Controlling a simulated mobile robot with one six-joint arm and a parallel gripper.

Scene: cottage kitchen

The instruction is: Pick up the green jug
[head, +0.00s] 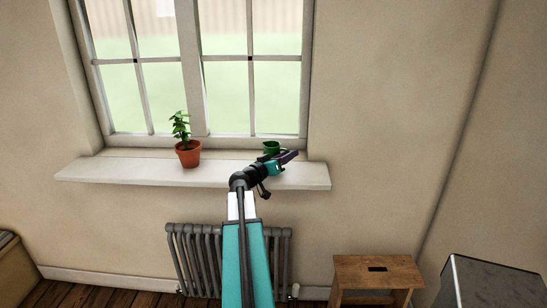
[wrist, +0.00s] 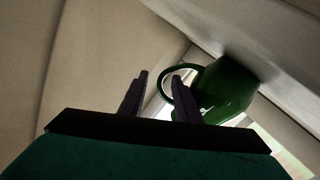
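The green jug (head: 271,146) stands on the windowsill, partly hidden behind my gripper in the head view. In the wrist view the jug (wrist: 229,88) appears tilted, at the right of the fingers, with its looped handle (wrist: 163,79) toward them. My gripper (wrist: 160,86) is open, with a clear gap between its fingers. The outer bar of the handle shows between the fingertips, and the right finger overlaps the handle's loop. I cannot tell whether they touch. In the head view my gripper (head: 291,156) is over the sill, beside the jug.
A potted plant (head: 188,153) stands on the sill (head: 115,170) to the left. The window (head: 235,90) is behind the sill. A radiator (head: 205,260) is below, with a wooden stool (head: 378,272) at the lower right. The sill's right end is clear.

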